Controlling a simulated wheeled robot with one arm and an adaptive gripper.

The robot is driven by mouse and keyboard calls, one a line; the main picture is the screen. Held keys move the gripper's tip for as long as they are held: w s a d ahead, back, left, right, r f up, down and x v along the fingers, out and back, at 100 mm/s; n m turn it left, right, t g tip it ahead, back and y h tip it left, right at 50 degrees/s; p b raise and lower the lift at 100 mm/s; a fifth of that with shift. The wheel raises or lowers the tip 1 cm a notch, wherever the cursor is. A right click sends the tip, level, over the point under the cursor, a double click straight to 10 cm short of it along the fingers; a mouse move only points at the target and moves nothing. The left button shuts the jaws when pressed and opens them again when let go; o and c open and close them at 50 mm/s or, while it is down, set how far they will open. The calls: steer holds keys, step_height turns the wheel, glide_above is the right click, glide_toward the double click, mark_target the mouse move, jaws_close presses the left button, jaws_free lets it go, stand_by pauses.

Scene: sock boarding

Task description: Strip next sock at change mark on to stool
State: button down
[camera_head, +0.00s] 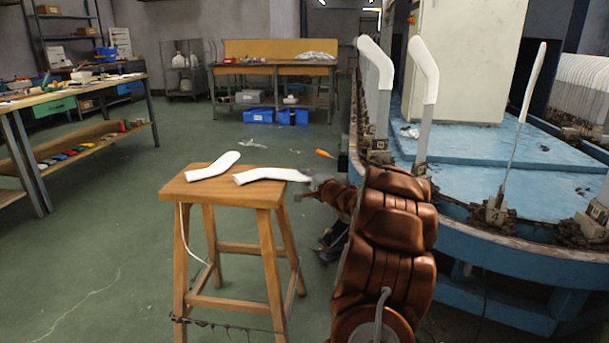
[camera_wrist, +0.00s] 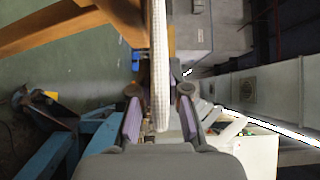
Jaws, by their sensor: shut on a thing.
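My gripper (camera_head: 308,187) is at the right edge of the wooden stool (camera_head: 228,193). It is shut on the end of a white sock (camera_head: 268,175), which reaches left over the stool top; I cannot tell if it touches the seat. In the wrist view the held sock (camera_wrist: 159,65) runs between the two fingers (camera_wrist: 160,103), beside the stool (camera_wrist: 60,28). Another white sock (camera_head: 213,166) lies flat on the stool, left of the held one. White socks sit on upright boards of the blue machine: one (camera_head: 375,65), a second (camera_head: 424,68) and a third (camera_head: 535,80).
The blue machine (camera_head: 480,240) fills the right side, with a row of white forms (camera_head: 585,85) behind. A workbench (camera_head: 75,97) stands at the left and another bench (camera_head: 275,69) at the back. The green floor (camera_head: 100,240) left of the stool is clear.

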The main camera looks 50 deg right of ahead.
steer(key=shift+p, duration=0.4)
stand_by(0.3)
steer(key=c, duration=1.1)
jaws_free()
steer(key=shift+o, duration=0.2)
steer(key=v, duration=1.2)
